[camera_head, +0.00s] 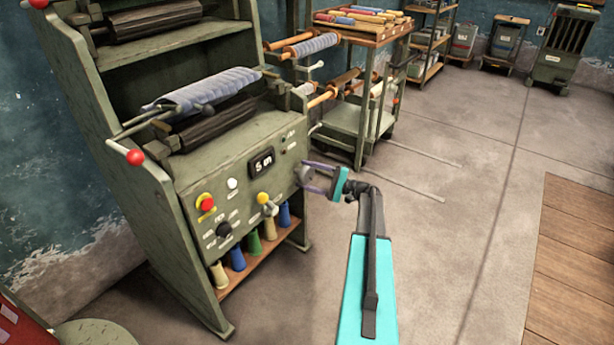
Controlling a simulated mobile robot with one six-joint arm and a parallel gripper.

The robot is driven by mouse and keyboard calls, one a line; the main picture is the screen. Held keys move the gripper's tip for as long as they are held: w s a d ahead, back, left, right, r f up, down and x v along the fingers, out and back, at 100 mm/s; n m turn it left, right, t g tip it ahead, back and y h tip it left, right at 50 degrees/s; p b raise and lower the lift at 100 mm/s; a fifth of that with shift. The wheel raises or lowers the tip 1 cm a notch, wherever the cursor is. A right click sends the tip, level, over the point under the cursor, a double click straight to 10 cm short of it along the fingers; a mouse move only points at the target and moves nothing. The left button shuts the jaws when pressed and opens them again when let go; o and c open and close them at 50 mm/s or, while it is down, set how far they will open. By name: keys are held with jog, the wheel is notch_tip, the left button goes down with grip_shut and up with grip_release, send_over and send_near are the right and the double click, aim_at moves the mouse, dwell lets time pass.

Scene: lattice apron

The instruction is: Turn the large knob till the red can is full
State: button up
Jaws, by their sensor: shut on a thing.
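My gripper (320,181) is at the right end of the green machine's front panel (230,165). It is shut on a round grey knob (302,175), which the fingers partly cover. A smaller black knob (224,230) sits lower left on the panel, apart from my gripper. A red object with white marks (18,325) is cut off at the lower left corner; I cannot tell whether it is the red can. No other red can shows. A small dark display (262,163) shows light digits that I cannot read surely.
The panel also has a red button (206,204) and a yellow knob (263,198). Several coloured cones stand on a low wooden shelf (262,262). Red-tipped levers stick out at left. A cart with rolls (345,125) stands behind.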

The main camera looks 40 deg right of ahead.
jog(key=o, duration=1.1)
jog(key=shift+c, duration=0.2)
jog(key=shift+s, duration=0.1)
jog(key=v, duration=1.3)
jog(key=shift+s+d+f, duration=0.2)
